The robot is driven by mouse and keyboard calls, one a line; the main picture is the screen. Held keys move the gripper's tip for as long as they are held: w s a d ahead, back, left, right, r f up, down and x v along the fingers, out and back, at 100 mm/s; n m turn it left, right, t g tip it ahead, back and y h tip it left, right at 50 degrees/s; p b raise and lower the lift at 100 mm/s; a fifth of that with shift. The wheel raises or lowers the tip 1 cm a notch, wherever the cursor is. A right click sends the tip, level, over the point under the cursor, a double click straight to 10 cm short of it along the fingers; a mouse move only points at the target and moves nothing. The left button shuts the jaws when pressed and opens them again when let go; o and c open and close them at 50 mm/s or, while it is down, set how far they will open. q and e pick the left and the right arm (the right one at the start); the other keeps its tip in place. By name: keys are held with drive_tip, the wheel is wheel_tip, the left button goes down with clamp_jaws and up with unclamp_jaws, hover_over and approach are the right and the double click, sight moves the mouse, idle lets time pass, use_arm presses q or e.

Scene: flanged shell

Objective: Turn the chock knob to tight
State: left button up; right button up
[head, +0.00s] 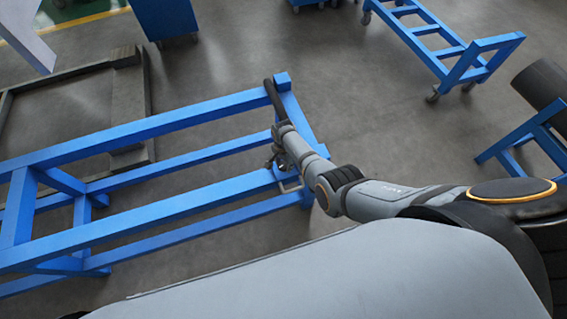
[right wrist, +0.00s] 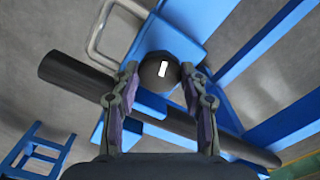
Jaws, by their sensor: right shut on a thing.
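The chock knob (right wrist: 152,68) is a round black knob with a white mark on its face, seen in the right wrist view. The white mark is slightly tilted from upright. My right gripper (right wrist: 160,76) is shut on the knob, one finger on each side. In the head view my right gripper (head: 275,152) is over the right end of a blue frame (head: 140,210); the knob cannot be made out there. My left gripper is not in view.
A bent grey metal handle (right wrist: 97,32) is beside the knob. A dark round bar (right wrist: 75,77) runs across behind the fingers. In the head view, a blue cart (head: 440,50) stands at the upper right, with open grey floor (head: 370,115) between.

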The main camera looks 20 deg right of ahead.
sight(284, 165)
drive_tip(key=o, duration=1.2)
drive_tip(key=shift+c, duration=0.2)
wheel_tip(284, 165, up, 12)
drive_tip(key=shift+d, duration=0.1)
